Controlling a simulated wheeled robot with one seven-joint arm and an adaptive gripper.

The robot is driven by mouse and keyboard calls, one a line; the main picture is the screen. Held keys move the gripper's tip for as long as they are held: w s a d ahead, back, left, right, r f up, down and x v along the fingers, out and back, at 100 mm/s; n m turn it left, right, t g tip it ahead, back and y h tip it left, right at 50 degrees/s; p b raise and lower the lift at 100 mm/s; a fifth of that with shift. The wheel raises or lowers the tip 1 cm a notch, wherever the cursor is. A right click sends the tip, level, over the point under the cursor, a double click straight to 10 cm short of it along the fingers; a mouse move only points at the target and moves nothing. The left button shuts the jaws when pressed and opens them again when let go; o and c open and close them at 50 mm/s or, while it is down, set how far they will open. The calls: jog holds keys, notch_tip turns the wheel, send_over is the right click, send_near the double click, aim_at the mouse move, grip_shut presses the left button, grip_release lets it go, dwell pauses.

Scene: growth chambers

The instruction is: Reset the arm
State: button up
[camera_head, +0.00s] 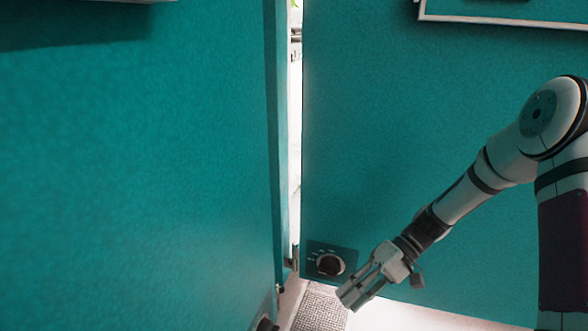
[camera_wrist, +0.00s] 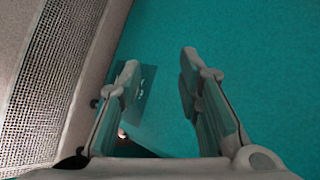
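My arm enters the head camera view from the right and reaches down and left. My gripper (camera_head: 354,295) is at its end, low in front of a teal panel (camera_head: 420,130) and just right of a black knob (camera_head: 330,265). In the wrist view my gripper (camera_wrist: 160,85) shows two fingers held well apart, with nothing between them. The teal panel (camera_wrist: 250,60) fills the background beyond the fingers. A darker plate (camera_wrist: 138,100) on the panel is partly hidden behind the left finger.
A teal door (camera_head: 140,170) fills the left side of the head camera view. A narrow bright gap (camera_head: 295,130) separates it from the panel. A perforated grille (camera_head: 320,308) lies on the light floor below; it also shows at the left in the wrist view (camera_wrist: 45,85).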

jog(key=s+d+r+m+t+h, duration=0.1)
jog(key=s+r+h, duration=0.3)
jog(key=s+r, duration=0.45)
jog(key=s+d+r+h, duration=0.1)
jog(key=s+r+h, duration=0.2)
jog(key=s+r, duration=0.55)
jog(key=s+d+r+m+t+h, duration=0.1)
jog(key=s+d+r+t+h, duration=0.15)
jog(key=s, duration=0.35)
jog(key=s+d+r+m+t+h, duration=0.1)
jog(key=s+r, duration=0.2)
jog(key=s, duration=0.4)
notch_tip(320, 180, up, 32)
jog(key=t+p, duration=0.4)
jog(key=p, duration=2.6)
jog(key=shift+d, duration=0.25)
jog(key=shift+w+y, duration=0.1)
jog(key=shift+y, duration=0.15)
